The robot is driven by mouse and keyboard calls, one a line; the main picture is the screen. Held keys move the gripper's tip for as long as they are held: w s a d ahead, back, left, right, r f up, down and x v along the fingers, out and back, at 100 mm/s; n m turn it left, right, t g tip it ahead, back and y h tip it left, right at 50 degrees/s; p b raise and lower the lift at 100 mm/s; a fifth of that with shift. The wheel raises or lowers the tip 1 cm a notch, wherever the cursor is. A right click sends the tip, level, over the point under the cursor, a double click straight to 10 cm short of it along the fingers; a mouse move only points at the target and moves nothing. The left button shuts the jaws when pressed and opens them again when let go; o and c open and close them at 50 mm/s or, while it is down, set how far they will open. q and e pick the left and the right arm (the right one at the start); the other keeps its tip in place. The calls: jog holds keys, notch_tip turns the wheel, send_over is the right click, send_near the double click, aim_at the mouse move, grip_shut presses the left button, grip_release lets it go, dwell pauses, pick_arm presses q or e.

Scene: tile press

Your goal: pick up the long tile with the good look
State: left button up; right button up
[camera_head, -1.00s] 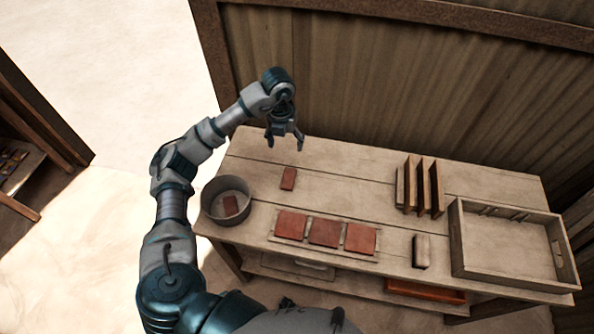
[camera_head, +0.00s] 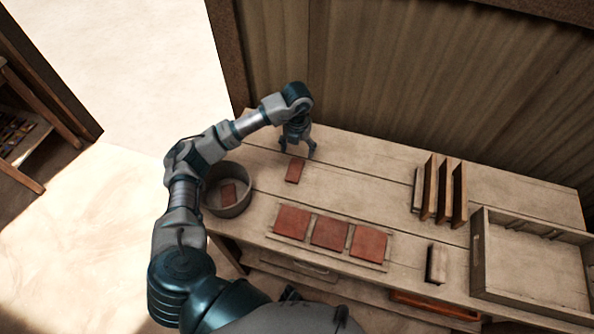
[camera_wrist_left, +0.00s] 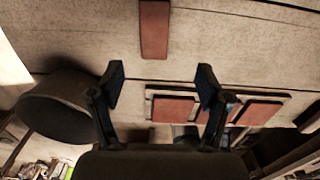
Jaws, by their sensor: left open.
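A long reddish tile (camera_head: 295,170) lies flat and alone on the wooden table, behind the row of square tiles. It also shows at the top middle of the left wrist view (camera_wrist_left: 154,30). My left gripper (camera_head: 298,150) is open and empty, just above and beyond the tile in the head view. In the left wrist view its two fingers (camera_wrist_left: 160,85) are spread apart, with the tile ahead of the gap between them, not between the fingers. Another reddish tile (camera_head: 228,193) lies in the round grey bin. My right gripper is not in view.
Three square red tiles (camera_head: 329,233) lie in a row on a board in front. The round bin (camera_head: 212,207) stands at the table's left end. Upright wooden boards (camera_head: 443,190), a small block (camera_head: 436,264) and an open tray (camera_head: 483,285) are to the right.

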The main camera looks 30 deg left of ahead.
pick_arm(q)
send_over(296, 168)
jog(key=f, duration=0.6)
jog(key=shift+s+a, duration=0.15)
jog(key=shift+a, duration=0.15)
jog(key=shift+d+f, duration=0.25)
jog(key=shift+f, duration=0.15)
jog(key=f, duration=0.3)
jog(key=shift+d+f, duration=0.2)
jog(key=shift+f, duration=0.4)
jog(key=shift+a, duration=0.5)
jog(key=c, duration=1.2)
jog(key=shift+d, duration=0.1)
jog(key=shift+c, duration=0.5)
jog(key=shift+d, duration=0.2)
jog(key=shift+r, duration=0.1)
